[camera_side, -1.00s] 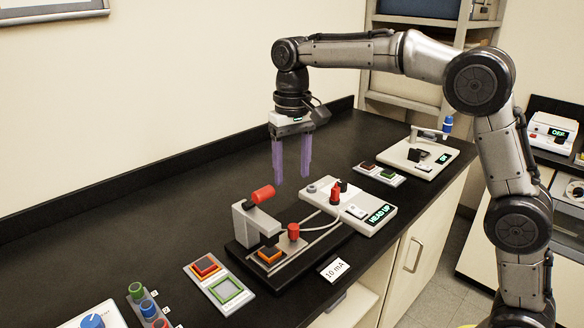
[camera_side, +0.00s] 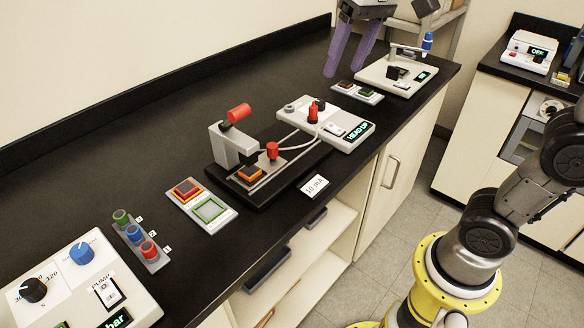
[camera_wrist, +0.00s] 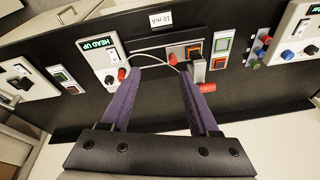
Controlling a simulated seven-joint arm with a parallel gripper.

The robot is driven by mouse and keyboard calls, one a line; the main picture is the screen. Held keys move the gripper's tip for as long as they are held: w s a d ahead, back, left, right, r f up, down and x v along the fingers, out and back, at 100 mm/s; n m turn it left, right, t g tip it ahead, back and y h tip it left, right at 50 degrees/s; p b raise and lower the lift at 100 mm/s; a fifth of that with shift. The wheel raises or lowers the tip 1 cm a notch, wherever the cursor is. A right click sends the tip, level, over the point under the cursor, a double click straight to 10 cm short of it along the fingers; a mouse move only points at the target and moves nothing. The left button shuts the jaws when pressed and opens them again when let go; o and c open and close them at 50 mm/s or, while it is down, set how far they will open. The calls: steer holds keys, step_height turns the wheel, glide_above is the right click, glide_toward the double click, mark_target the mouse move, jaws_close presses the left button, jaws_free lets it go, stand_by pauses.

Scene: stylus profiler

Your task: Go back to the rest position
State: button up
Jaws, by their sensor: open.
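My gripper (camera_side: 350,52), with two purple fingers spread apart, is in the air over the far part of the black bench at the top of the side view. In the wrist view, my gripper (camera_wrist: 166,80) is open with nothing between its fingers. The stylus profiler (camera_side: 222,146), a grey post-and-arm device with a red handle and an orange-framed pad, stands on a black base on the bench, apart from the gripper. The rest position itself is not marked in view.
Another two-pad plate (camera_side: 357,92) and a white instrument (camera_side: 398,78) are near the gripper. A side bench holds a box reading "OFF" (camera_side: 532,52).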

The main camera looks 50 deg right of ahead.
steer(key=s+d+f+n+t, duration=0.1)
steer(key=s+f+n+t, duration=0.1)
steer(key=s+f, duration=1)
steer(key=shift+s+d+n, duration=0.25)
steer(key=shift+s+n, duration=0.25)
steer(key=shift+s, duration=0.35)
